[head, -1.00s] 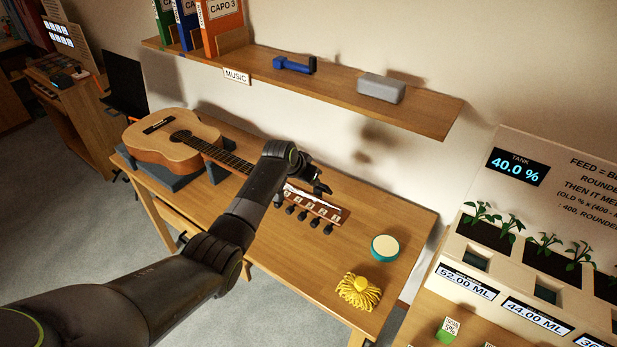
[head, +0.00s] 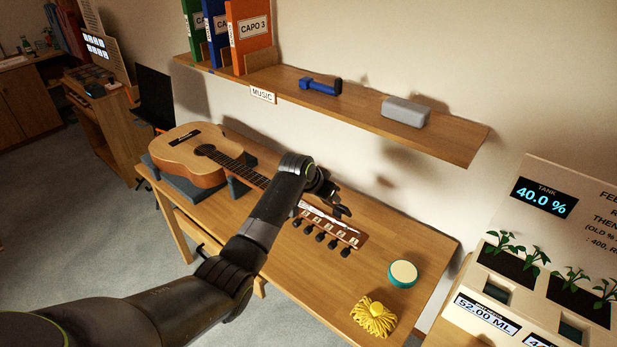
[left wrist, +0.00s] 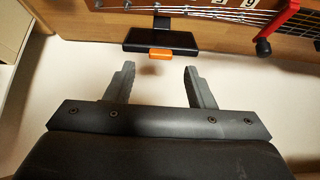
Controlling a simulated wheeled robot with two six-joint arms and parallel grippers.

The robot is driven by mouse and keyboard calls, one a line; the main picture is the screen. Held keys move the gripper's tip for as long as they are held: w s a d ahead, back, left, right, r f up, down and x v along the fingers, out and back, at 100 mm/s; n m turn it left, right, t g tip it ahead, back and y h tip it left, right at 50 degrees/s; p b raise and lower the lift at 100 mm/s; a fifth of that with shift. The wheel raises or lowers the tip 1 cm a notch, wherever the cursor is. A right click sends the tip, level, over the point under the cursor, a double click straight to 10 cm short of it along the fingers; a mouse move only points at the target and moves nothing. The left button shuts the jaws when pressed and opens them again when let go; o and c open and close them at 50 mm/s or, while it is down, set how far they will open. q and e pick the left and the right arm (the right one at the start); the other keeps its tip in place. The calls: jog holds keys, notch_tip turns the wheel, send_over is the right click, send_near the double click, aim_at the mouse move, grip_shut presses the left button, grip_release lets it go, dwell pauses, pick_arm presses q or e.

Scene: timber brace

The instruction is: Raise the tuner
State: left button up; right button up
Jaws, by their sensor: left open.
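The guitar (head: 200,155) lies on a dark grey stand on the wooden table, its neck pointing right toward the headstock (head: 350,238) with black tuning pegs. My right gripper is not in view.
A red part (left wrist: 283,22) with a black tip is near the strings. A teal round tin (head: 403,273) and a yellow bundle (head: 373,317) lie right of the headstock. A shelf (head: 455,145) holding binders, a blue object and a grey block runs above the table.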

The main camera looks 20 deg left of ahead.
pick_arm(q)
jog(key=b+v, duration=0.1)
jog(key=v, duration=1.3)
jog(key=shift+r+b, duration=0.2)
jog(key=shift+b, duration=0.15)
jog(key=shift+c, duration=0.4)
